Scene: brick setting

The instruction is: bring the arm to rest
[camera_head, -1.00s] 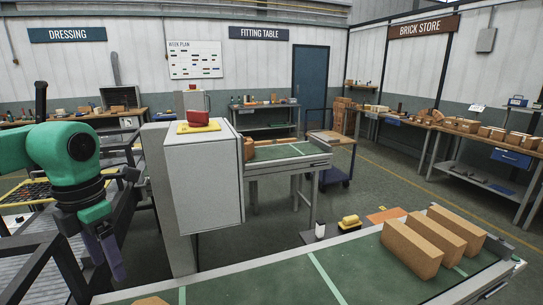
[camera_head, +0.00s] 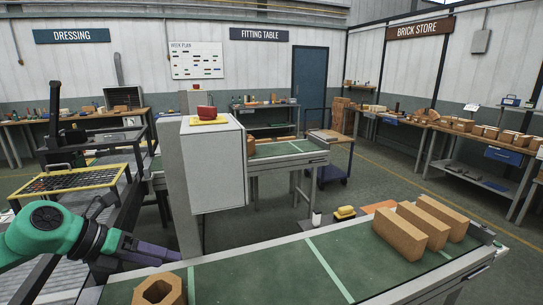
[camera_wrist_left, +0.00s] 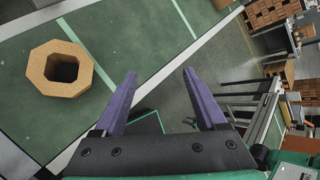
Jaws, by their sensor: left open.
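My left gripper (camera_head: 160,253) reaches in from the left, low over the near-left edge of the green-topped conveyor table. In the left wrist view its two purple fingers (camera_wrist_left: 158,84) stand wide apart with nothing between them. An octagonal tan brick with a hole (camera_head: 158,290) lies on the table close to the gripper, apart from it. The same hollow brick (camera_wrist_left: 45,68) shows whole in the left wrist view, left of the fingers. My right gripper is in neither view.
Three long tan bricks (camera_head: 398,238) stand at the right end of the green table (camera_head: 270,271). A grey cabinet (camera_head: 213,165) with a red item on a yellow pad stands behind. A yellow-edged rack (camera_head: 70,181) and dark railings are at left. The table's middle is clear.

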